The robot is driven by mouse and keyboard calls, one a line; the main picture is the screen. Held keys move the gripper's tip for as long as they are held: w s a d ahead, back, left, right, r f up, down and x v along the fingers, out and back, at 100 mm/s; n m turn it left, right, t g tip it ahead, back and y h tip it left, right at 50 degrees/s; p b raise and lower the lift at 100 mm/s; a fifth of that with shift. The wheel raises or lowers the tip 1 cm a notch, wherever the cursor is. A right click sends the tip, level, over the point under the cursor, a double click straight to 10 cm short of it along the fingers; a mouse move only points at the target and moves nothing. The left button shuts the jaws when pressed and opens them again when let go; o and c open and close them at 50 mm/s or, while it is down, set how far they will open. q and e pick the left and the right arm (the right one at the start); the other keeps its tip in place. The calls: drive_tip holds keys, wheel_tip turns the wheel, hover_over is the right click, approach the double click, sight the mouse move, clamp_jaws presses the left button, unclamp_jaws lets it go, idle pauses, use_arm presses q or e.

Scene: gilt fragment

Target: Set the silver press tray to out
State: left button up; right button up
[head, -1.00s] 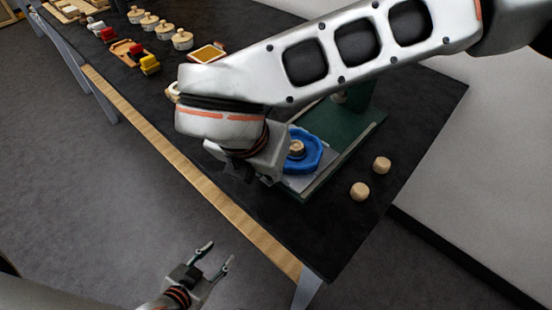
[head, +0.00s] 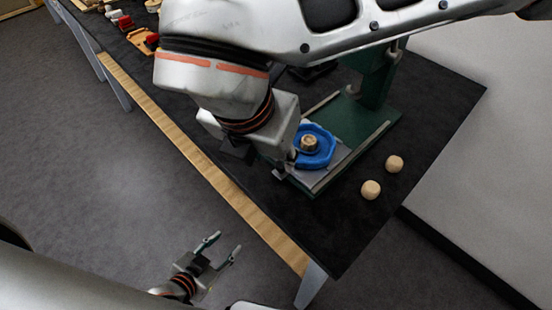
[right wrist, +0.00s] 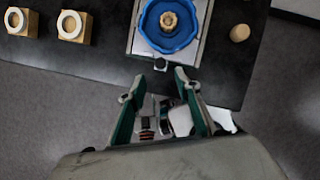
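The silver press tray (head: 312,178) lies on the green press base (head: 385,118) at the table's near edge. A blue dish (head: 322,158) with a tan round piece (head: 309,143) in its middle sits on the tray. In the right wrist view the tray (right wrist: 136,38) has a small dark green knob (right wrist: 160,64) on its front edge. My right gripper (right wrist: 159,78) is open, with its fingertips just short of the knob and to either side of it. In the head view its fingers are mostly hidden by its own wrist. My left gripper (head: 223,246) is open and empty, over the floor.
Two wooden pegs (head: 394,163) (head: 370,189) stand on the black table right of the press. In the right wrist view, two blocks with white rings (right wrist: 73,26) (right wrist: 20,22) stand to the left. The floor before the table's wooden edge (head: 185,145) is clear.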

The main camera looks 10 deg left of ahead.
drive_tip(key=v, duration=0.6)
drive_tip(key=shift+s+r, duration=0.1)
idle(0.4)
